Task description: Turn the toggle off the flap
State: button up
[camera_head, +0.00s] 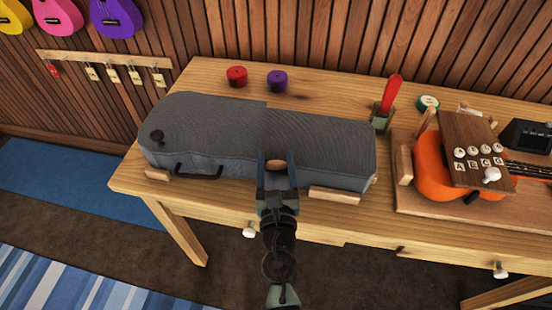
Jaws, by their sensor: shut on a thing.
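A grey fabric ukulele case (210,128) lies on the wooden workbench. Its right-hand part (325,145), beyond a step in the top, looks like the flap. My gripper (277,158) reaches in from the front, at the case's front edge near that step. Its two fingers stand on either side of a small tan piece, the toggle (275,165), and are shut on it. The toggle's ends and how it lies against the flap are mostly hidden by the fingers and wrist.
Red (236,77) and purple (277,81) rolls stand behind. A red-handled tool (391,95) and an orange ukulele (440,165) are at right.

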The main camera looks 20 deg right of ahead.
jog(key=shift+m+g+h+p, duration=0.3)
jog(key=shift+m+g+h, duration=0.9)
jog(key=shift+h, duration=0.8)
jog(key=o, duration=1.4)
jog(key=shift+c, duration=0.2)
jog(key=shift+s+a, duration=0.1)
jog(key=v, duration=1.2)
jog(key=shift+s+b, duration=0.3)
jog(key=shift+s, duration=0.05)
jog(key=shift+a, duration=0.1)
